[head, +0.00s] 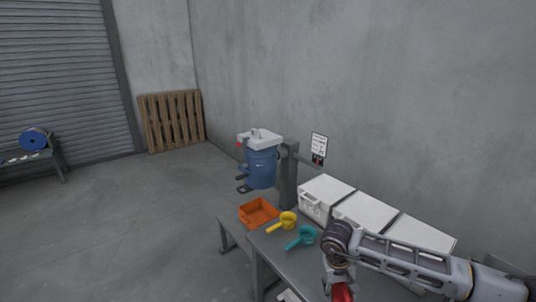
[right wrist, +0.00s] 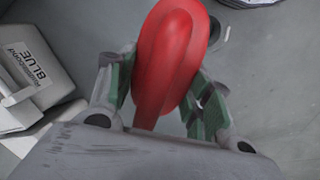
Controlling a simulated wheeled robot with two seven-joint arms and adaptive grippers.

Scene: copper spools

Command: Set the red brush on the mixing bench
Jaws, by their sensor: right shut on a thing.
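The red brush (head: 342,292) shows at the bottom edge of the head view, partly cut off. In the right wrist view the red brush (right wrist: 170,62) is a smooth, rounded red body between the green-padded fingers; its bristles cannot be made out. My right gripper (right wrist: 163,92) is shut on it. In the head view my right gripper (head: 338,278) hangs near the front of a grey bench (head: 268,258), with the brush below it. No label shows which bench is the mixing bench. My left gripper is not in view.
On the bench are an orange tray (head: 245,220), a yellow scoop (head: 287,220), a teal scoop (head: 304,236) and white boxes (head: 365,212) along the back. A blue bucket device (head: 261,168) stands behind. A blue spool (head: 33,139) sits on a far-left table (head: 52,158).

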